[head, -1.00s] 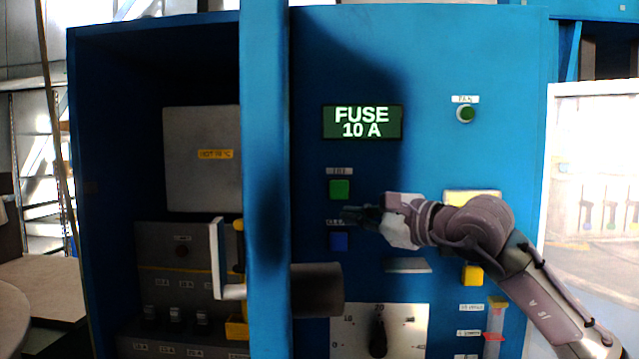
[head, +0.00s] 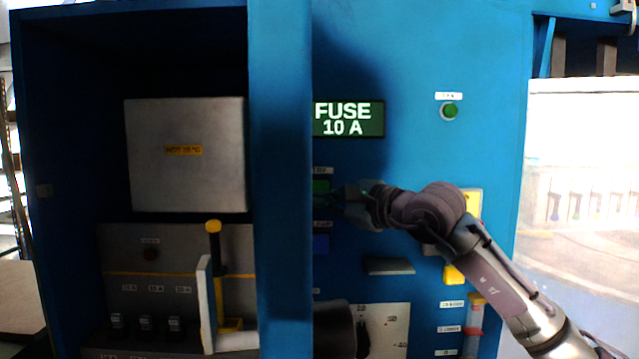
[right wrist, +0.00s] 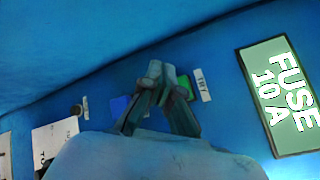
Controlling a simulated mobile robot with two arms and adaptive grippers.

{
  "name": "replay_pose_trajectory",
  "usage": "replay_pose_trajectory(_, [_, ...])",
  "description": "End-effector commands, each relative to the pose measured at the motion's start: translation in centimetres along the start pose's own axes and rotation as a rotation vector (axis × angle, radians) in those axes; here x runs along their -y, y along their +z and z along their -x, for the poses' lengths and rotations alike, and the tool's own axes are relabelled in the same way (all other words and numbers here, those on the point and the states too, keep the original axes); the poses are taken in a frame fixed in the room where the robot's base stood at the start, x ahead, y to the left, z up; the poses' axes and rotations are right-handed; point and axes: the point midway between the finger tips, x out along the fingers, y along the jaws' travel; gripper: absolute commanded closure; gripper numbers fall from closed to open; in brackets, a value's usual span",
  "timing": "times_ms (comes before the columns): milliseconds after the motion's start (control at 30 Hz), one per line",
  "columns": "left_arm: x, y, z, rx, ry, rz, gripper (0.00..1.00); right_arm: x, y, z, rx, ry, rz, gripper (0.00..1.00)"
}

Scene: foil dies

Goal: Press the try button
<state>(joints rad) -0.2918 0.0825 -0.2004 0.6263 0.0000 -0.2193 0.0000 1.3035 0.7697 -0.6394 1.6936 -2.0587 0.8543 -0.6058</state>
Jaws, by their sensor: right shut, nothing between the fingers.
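The try button is a green square (head: 321,186) under a small white label on the blue panel, in the head view. Its left part is cut off by the blue post. In the right wrist view the green button (right wrist: 185,84) shows beside the label reading TRY, partly hidden behind my fingers. My right gripper (head: 326,198) is shut and empty, with its fingertips at the lower edge of the green button. In the right wrist view my right gripper (right wrist: 160,75) shows its fingertips beside the button; I cannot tell whether they touch it. My left gripper is not in view.
A blue button (head: 321,243) sits just below. The display (head: 349,119) above reads FUSE 10 A. A blue post (head: 281,180) stands close at the left, with a dark knob (head: 335,328) below. A round green button (head: 449,111) is at the upper right.

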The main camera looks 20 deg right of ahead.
Motion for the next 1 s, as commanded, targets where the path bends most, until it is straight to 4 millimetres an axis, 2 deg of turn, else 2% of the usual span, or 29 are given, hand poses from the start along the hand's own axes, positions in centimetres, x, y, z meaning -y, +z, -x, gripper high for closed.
replay_pose_trajectory(33, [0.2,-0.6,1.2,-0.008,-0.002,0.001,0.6,0.8,-0.1,-0.6,-0.002,0.001,-0.004,1.0])
replay_pose_trajectory(100, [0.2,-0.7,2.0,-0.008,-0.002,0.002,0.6,1.3,-0.6,-1.2,-0.002,0.001,-0.003,1.0])
replay_pose_trajectory(333, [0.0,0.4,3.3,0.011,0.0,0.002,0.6,2.4,-2.0,-3.0,0.0,0.001,-0.002,1.0])
replay_pose_trajectory(500, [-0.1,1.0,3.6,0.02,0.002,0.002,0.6,2.6,-2.5,-3.6,0.0,0.0,0.0,1.0])
replay_pose_trajectory(1000, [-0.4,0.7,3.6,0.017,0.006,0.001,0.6,2.6,-2.6,-3.7,0.0,0.0,0.001,1.0])
